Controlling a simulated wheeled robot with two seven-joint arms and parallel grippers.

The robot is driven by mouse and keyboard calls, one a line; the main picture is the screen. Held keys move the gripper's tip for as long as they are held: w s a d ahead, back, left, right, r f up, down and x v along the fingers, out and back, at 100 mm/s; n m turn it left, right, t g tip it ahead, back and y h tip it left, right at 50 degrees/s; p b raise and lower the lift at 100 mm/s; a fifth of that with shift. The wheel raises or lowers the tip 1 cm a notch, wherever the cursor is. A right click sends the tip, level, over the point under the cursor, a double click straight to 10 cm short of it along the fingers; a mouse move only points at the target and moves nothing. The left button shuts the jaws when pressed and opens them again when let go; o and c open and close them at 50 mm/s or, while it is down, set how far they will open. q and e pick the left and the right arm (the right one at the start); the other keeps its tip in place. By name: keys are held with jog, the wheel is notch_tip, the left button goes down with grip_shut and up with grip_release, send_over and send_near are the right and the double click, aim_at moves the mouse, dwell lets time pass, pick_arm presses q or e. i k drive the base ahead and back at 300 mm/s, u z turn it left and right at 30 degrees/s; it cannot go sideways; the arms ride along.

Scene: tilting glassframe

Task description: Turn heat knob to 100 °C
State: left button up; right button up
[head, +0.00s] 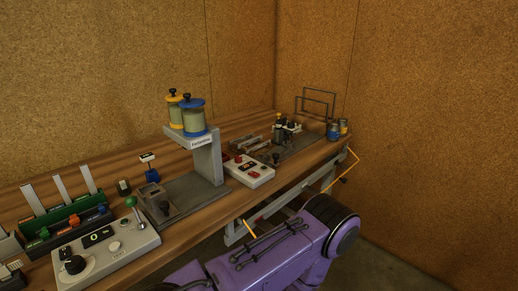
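A second, white control box (248,171) with red knobs and a small display stands farther along the bench. Labels are too small to read, so I cannot tell which knob is for heat. A purple arm of mine crosses the lower middle, in front of the bench. Neither gripper can be made out.
A grey stand (208,160) carries a yellow-lidded jar (174,110) and a blue-lidded jar (192,117). A green rack (65,222) is behind the near box. Wire frames (318,104) and small jars (333,131) are at the far end. Thin orange bars (345,167) stick out below the bench's front edge.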

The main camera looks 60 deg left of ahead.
aim_at(238, 159)
jog(key=u, duration=0.4)
jog(key=i, duration=0.95)
jog(key=u, duration=0.65)
